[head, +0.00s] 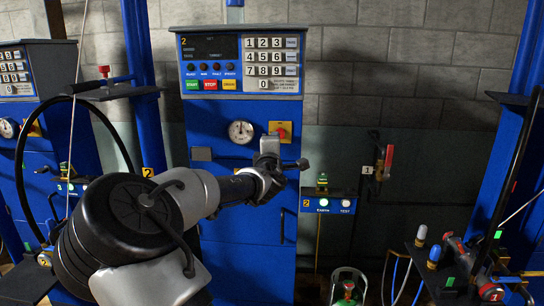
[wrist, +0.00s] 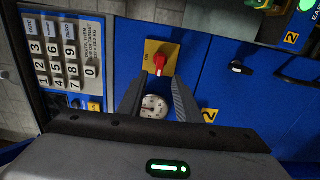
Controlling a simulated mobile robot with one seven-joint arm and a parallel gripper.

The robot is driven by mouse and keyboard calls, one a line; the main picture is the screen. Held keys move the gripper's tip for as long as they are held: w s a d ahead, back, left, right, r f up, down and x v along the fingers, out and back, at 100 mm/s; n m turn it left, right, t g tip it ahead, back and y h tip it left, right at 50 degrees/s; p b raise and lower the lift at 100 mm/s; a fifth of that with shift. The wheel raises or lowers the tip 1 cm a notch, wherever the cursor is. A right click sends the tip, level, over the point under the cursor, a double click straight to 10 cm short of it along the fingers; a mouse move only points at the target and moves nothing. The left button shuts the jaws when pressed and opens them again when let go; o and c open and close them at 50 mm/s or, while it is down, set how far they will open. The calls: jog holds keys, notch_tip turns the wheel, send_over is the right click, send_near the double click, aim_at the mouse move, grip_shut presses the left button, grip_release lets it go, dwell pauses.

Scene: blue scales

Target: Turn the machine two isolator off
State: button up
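The machine two isolator is a red rotary handle on a yellow plate (head: 280,126) on the blue cabinet front, right of a round gauge. In the wrist view the red handle (wrist: 161,63) lies roughly along the picture's vertical, slightly tilted, on its yellow plate (wrist: 152,48). My gripper (head: 283,165) is in front of the cabinet, just below the isolator in the head view. In the wrist view its two dark fingers (wrist: 158,82) are apart with nothing between them. The handle shows just beyond the fingertips; contact cannot be seen.
The keypad panel marked 2 (head: 243,62) is above the isolator. The gauge (head: 240,132) is left of it. A small blue box with buttons (head: 328,205) sticks out at the right. Bottles and clutter stand on a bench (head: 465,270) at the lower right.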

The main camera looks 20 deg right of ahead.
jog(key=v, duration=1)
jog(key=shift+p, duration=0.35)
jog(key=shift+d, duration=0.1)
jog(key=s+d+f+m+g+y, duration=0.1)
jog(key=s+d+f+m+g, duration=0.25)
jog(key=f, duration=0.45)
jog(key=s+d+f+m+g+y, duration=0.1)
jog(key=s+d+f+m+g, duration=0.1)
jog(key=s+f+m+g, duration=0.45)
jog(key=s+a+f+t+y, duration=0.1)
jog(key=s+a+f+y, duration=0.2)
jog(key=a+f, duration=0.1)
jog(key=s+a+r+m+g+y, duration=0.1)
jog(key=s+a+r, duration=0.25)
jog(key=s, duration=0.45)
jog(key=s+a+r+m, duration=0.1)
jog(key=s+a+r, duration=0.25)
jog(key=s, duration=0.35)
jog(key=s+a+r+m+g+y, duration=0.1)
jog(key=s+a+r+m, duration=0.15)
jog(key=s+r, duration=0.4)
notch_tip(320, 180, up, 16)
jog(key=s+p, duration=0.1)
jog(key=p, duration=1.6)
jog(key=shift+s+a+f+n, duration=0.25)
jog(key=shift+s+n, duration=0.1)
jog(key=shift+n, duration=0.1)
